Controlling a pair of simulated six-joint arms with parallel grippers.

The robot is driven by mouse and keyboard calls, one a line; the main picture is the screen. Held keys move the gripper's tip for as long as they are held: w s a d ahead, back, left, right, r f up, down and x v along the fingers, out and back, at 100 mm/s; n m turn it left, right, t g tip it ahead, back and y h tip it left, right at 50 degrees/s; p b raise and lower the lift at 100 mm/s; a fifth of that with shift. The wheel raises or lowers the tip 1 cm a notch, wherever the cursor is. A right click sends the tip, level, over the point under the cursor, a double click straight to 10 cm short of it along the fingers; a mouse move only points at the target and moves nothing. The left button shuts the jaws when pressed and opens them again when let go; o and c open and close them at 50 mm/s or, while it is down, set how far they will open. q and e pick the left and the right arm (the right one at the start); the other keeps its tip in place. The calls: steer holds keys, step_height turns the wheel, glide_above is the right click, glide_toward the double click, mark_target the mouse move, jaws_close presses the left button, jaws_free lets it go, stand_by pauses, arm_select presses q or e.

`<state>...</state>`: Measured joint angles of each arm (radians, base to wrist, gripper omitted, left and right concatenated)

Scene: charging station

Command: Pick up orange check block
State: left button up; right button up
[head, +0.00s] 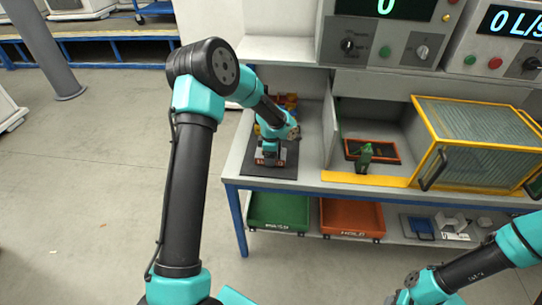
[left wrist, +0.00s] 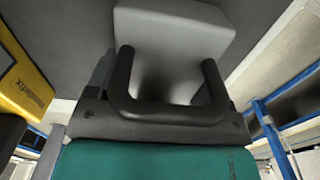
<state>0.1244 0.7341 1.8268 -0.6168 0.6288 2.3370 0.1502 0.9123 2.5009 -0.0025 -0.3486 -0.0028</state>
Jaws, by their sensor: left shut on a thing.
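The orange check block (head: 262,162) shows as small orange patches at the tip of my left arm, low over a dark mat (head: 285,165) on the bench's left part. My left gripper (head: 270,152) is shut on it, and the gripper's dark and teal parts hide most of the block. I cannot tell whether the block touches the mat. The left wrist view shows a grey block-shaped part, a black U-shaped bracket and a green-teal body close up; no orange shows there. My right gripper is not in view; only its arm shows at lower right.
Red and yellow items (head: 291,102) stand just behind my left gripper. An orange-rimmed tray (head: 392,158) with a green item (head: 365,156) lies right of a grey partition. A yellow-framed box (head: 470,143) stands farther right. Green (head: 278,213) and orange (head: 352,219) bins sit below.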

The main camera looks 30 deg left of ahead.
arm_select(q)
steer(key=shift+r, duration=0.15)
steer(key=shift+r, duration=0.25)
step_height(320, 180, up, 3)
steer(key=shift+f, duration=0.1)
steer(key=s+d, duration=0.4)
steer(key=s, duration=0.3)
steer(key=s+d+r, duration=0.1)
steer(key=s+d, duration=0.3)
steer(key=s, duration=0.3)
steer(key=shift+r, duration=0.2)
steer(key=shift+w+r, duration=0.1)
steer(key=shift+r, duration=0.65)
